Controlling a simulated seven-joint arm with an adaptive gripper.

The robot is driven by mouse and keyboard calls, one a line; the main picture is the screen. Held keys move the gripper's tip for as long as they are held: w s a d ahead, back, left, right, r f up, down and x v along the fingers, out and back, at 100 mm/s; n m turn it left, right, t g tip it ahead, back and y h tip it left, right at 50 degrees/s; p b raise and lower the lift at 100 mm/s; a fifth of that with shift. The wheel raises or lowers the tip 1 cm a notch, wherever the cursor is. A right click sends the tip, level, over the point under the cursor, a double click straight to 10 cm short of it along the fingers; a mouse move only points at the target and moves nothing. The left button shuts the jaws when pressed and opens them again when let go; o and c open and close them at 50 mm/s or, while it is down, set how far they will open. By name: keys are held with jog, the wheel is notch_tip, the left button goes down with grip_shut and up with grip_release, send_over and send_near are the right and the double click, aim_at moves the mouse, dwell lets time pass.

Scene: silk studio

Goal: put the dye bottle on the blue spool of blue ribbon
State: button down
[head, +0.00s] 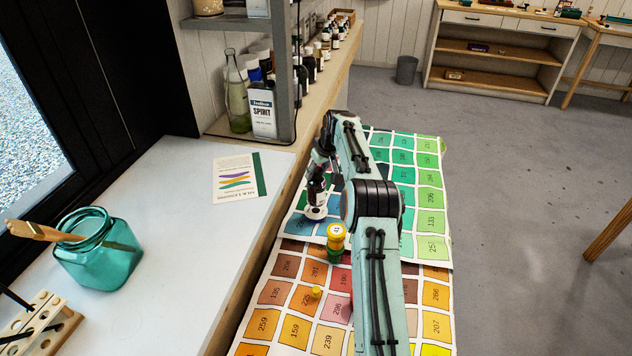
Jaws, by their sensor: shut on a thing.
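My gripper (321,163) is at the end of the arm, over the colour charts, partly hidden by my own arm. It is shut on the dye bottle (316,187), a small dark bottle with a pale label, held roughly upright. A small round whitish piece (315,213) shows directly under the bottle; I cannot tell whether the two touch or whether this is the top of the blue spool. No blue ribbon can be clearly made out.
A yellow spool (336,230) with a pale top stands on something green, just in front of the bottle. A small yellow piece (316,292) lies on the orange chart. A teal jar (110,262) and a card (238,177) are on the white worktop at left.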

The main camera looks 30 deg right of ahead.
aim_at(316, 182)
jog(key=shift+w+d+f, duration=0.15)
jog(key=shift+w+f, duration=0.3)
jog(key=shift+f, duration=1.6)
jog(key=shift+f, duration=0.1)
jog(key=c, duration=0.8)
grip_release()
